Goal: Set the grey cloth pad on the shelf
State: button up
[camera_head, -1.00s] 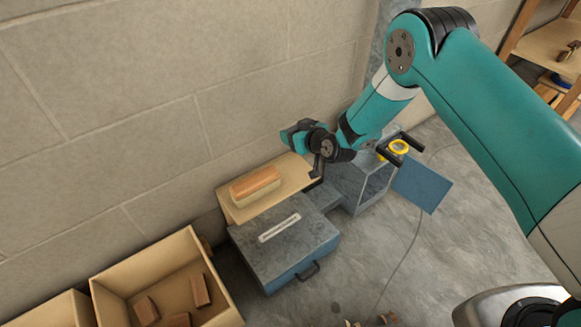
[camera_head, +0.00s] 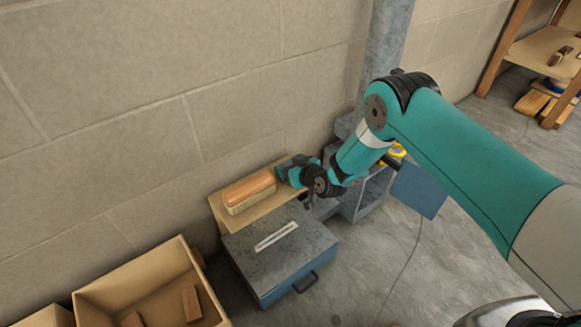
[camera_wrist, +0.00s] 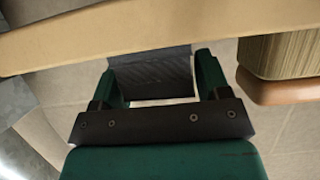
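The grey cloth pad (camera_wrist: 152,75) shows in the wrist view between the two green fingers of my gripper (camera_wrist: 158,66), which touch its side edges. A pale band shows along its edge nearest the palm. The pale wooden shelf board (camera_head: 222,213) stands against the wall; its edge (camera_wrist: 150,34) crosses the top of the wrist view, at the pad's far end. I cannot tell whether pad and board touch. In the head view my gripper (camera_head: 284,174) is at the board's right end, and the pad is hidden there.
A brush (camera_head: 248,191) with a wooden back sits on the board, close beside my gripper; it also shows in the wrist view (camera_wrist: 285,55). A grey-blue toolbox (camera_head: 280,258) stands in front. A wooden box (camera_head: 185,262) holds loose blocks at lower left. Yellow tape (camera_head: 397,152) lies behind my arm.

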jog(key=shift+o, duration=0.9)
jog(key=p+v, duration=0.4)
jog(key=v, duration=0.8)
jog(key=s+a+r+n+g+y, duration=0.1)
jog(key=s+a+r+g, duration=0.15)
jog(key=r, duration=0.55)
jog(key=s+a+r+n+g+y, duration=0.1)
jog(key=s+r+g, duration=0.15)
jog(key=r, duration=0.55)
jog(key=s+a+r+n+g, duration=0.1)
jog(key=s+a+r+g, duration=0.15)
jog(key=r, duration=0.55)
jog(key=s+d+r+m+g+h, duration=0.1)
jog(key=s+d+r, duration=0.2)
jog(key=s, duration=0.4)
jog(key=s+d+r+m+g+h, duration=0.1)
jog(key=s+d+r, duration=0.3)
jog(key=s, duration=0.4)
jog(key=s+d+r+g+h, duration=0.1)
jog(key=s+d+r+h, duration=0.2)
jog(key=s, duration=0.5)
jog(key=shift+s+d+r+m+g, duration=0.2)
jog(key=shift+d+r+m+g, duration=0.2)
jog(key=shift+d, duration=0.3)
